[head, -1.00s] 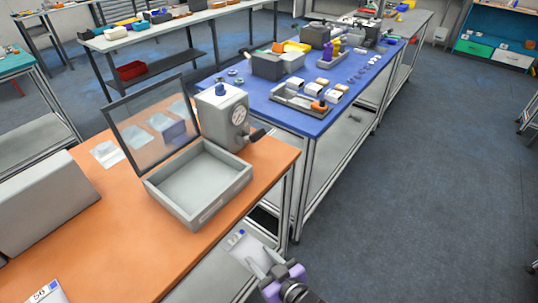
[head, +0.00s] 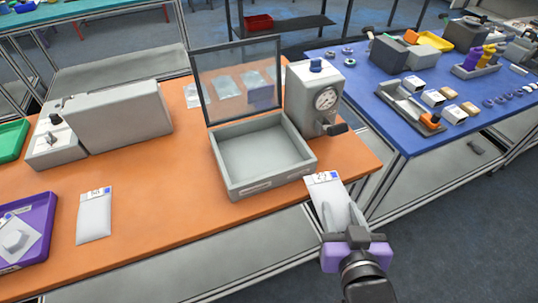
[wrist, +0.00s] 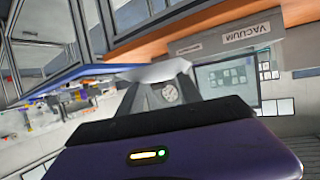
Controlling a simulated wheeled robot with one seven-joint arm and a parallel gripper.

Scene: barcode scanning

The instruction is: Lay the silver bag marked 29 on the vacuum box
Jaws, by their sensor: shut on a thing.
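The silver bag marked 29 (head: 325,193) hangs in my gripper (head: 340,215), which is shut on its lower part. The bag is just off the front edge of the orange table, to the right of the vacuum box. In the wrist view the bag (wrist: 150,73) shows as a pale sheet between the fingers. The vacuum box (head: 262,190) is a grey open tray with its clear framed lid (head: 238,82) raised at the back. Its inside looks empty. The box's VACUUM label (wrist: 246,34) shows in the wrist view.
A grey gauge unit (head: 318,95) stands right of the box. Another silver bag (head: 94,215) lies on the orange table (head: 150,200), near a purple tray (head: 48,225). A grey machine (head: 118,112) stands at the left. Several clear bags lie behind the lid.

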